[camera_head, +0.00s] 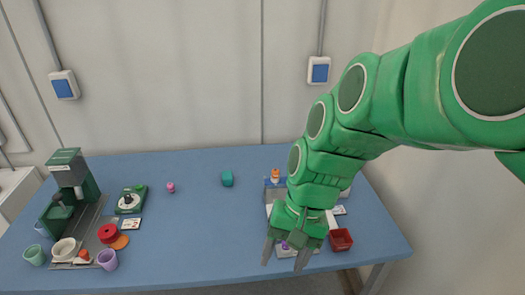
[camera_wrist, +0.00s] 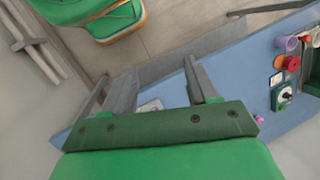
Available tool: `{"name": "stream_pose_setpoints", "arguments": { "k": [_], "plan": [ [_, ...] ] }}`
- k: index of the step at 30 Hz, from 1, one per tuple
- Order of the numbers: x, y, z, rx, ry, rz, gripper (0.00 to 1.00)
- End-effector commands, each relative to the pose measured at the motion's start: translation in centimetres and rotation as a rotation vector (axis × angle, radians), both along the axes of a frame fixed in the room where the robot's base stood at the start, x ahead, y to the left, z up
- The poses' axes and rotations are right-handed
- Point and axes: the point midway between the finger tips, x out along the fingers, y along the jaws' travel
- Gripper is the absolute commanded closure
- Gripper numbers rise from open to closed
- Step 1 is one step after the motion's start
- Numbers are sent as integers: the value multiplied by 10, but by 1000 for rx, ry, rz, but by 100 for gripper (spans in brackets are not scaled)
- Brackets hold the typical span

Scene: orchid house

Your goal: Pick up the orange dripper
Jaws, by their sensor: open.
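A small orange piece (camera_head: 84,256) sits among the cups at the front left of the blue table in the head view. Another small orange-topped thing (camera_head: 275,173) stands behind my arm, right of the middle. Either could be the orange dripper; they are too small to tell. My gripper (camera_head: 285,262) is open and points down over the table's front right part. It is apart from both orange things. In the wrist view my gripper (camera_wrist: 160,78) shows open fingers with nothing held between them.
A green coffee machine (camera_head: 66,170), a red round piece (camera_head: 108,233), a white cup (camera_head: 64,250), a purple cup (camera_head: 108,259) and a green scale (camera_head: 131,200) stand at left. A red box (camera_head: 341,240) is at right. The table's middle is mostly clear.

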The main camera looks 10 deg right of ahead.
Motion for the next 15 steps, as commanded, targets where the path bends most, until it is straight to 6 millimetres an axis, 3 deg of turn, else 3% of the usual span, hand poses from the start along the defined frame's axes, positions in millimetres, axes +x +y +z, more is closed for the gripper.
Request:
{"name": "stream_pose_setpoints", "arguments": {
  "k": [6,15],
  "plan": [
    [49,23,2,127,45,-148,42],
    [119,39,2,296,136,-380,42]
  ]
}}
